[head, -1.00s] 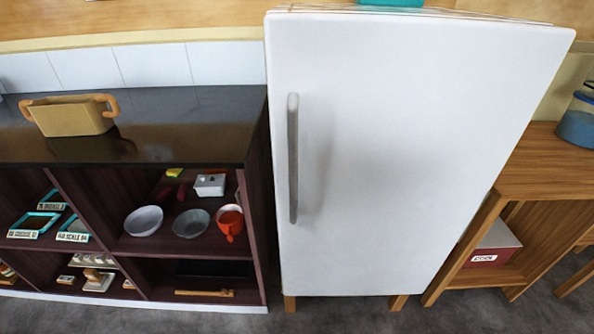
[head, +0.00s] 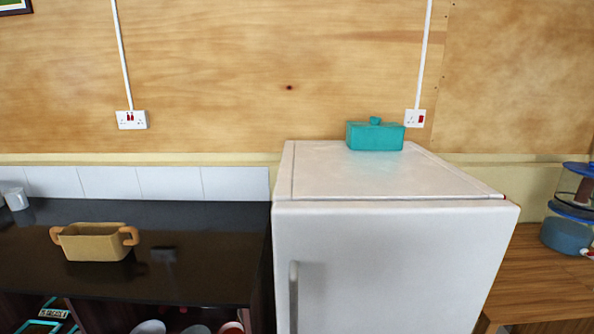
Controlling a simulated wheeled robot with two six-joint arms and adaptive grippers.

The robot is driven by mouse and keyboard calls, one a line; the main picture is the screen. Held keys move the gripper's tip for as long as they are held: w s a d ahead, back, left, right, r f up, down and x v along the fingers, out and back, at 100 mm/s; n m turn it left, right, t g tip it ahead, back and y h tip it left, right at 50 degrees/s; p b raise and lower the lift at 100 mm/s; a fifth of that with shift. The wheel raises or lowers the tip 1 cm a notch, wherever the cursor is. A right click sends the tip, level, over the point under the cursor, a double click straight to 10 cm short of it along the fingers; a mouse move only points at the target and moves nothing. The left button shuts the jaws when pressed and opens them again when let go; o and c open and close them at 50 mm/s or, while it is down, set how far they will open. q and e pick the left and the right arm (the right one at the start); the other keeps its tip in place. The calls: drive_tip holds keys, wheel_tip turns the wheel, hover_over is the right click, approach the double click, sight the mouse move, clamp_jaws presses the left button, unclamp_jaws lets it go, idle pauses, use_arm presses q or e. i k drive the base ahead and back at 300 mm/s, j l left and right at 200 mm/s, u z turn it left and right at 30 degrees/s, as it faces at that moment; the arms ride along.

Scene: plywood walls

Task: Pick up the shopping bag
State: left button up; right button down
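A tan box-shaped container with two orange-brown loop handles (head: 94,243) stands upright on the black counter at the left of the head view. It is the only bag-like thing in sight, and I cannot tell whether it is the shopping bag. Neither of my grippers shows in the head view.
The black counter (head: 190,255) is mostly bare. A white fridge (head: 400,265) stands right of it, with a teal lidded box (head: 374,137) on top. A wooden table (head: 535,275) at the right holds a blue container (head: 563,236). A white cup (head: 15,198) stands far left.

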sight(83, 241)
drive_tip(key=u, duration=1.35)
